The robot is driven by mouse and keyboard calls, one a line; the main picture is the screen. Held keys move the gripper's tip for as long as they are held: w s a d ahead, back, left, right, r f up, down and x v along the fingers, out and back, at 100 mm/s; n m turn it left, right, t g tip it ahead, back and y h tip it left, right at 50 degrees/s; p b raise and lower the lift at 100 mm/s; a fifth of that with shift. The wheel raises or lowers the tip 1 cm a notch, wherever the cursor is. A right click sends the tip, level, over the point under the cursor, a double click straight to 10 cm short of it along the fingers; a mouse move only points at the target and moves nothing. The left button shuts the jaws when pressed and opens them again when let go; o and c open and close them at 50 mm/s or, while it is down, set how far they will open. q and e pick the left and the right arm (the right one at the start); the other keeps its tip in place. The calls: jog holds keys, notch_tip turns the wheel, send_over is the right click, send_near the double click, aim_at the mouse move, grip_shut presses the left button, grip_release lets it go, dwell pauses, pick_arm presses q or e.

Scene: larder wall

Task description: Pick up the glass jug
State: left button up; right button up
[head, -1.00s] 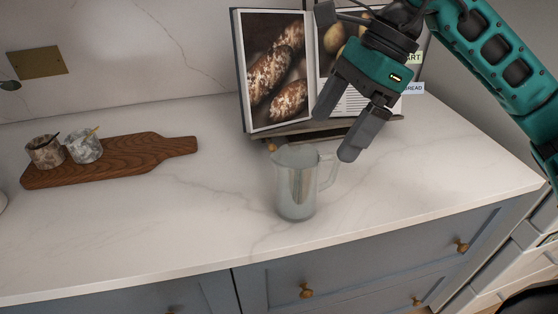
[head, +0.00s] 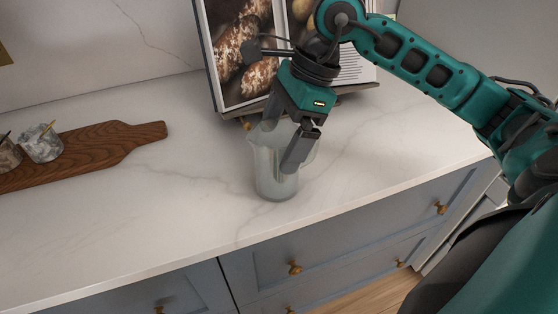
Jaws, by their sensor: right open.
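The glass jug (head: 270,180) stands upright on the marble counter in the head view, near the middle of the picture. It is clear, with a pale grey-green tint. My right gripper (head: 280,145) is open and lowered to the jug's upper part. One dark finger shows in front of the jug's right side, over the handle area. The other finger is partly hidden at the jug's rim, so I cannot tell whether it is inside or behind it. The handle is mostly hidden by the near finger. My left gripper is not in view.
An open cookbook (head: 238,60) on a stand is close behind the jug and my right wrist. A wooden board (head: 100,160) with small stone pots (head: 42,146) lies to the left. The marble counter (head: 180,215) is clear between board and jug. Drawers are below its front edge.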

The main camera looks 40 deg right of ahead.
jog(key=shift+x, duration=1.15)
jog(key=shift+w+a+f, duration=0.1)
jog(key=shift+f, duration=0.15)
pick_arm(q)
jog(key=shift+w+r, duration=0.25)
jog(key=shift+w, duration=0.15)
pick_arm(e)
jog(key=shift+c, duration=0.5)
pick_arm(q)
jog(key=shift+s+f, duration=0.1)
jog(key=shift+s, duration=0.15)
pick_arm(e)
jog(key=shift+r, duration=0.1)
jog(key=c, duration=1.2)
jog(key=shift+o, duration=0.2)
jog(key=shift+r, duration=0.2)
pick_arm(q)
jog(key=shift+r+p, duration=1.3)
pick_arm(e)
notch_tip(320, 180, up, 20)
jog(key=shift+f, duration=0.25)
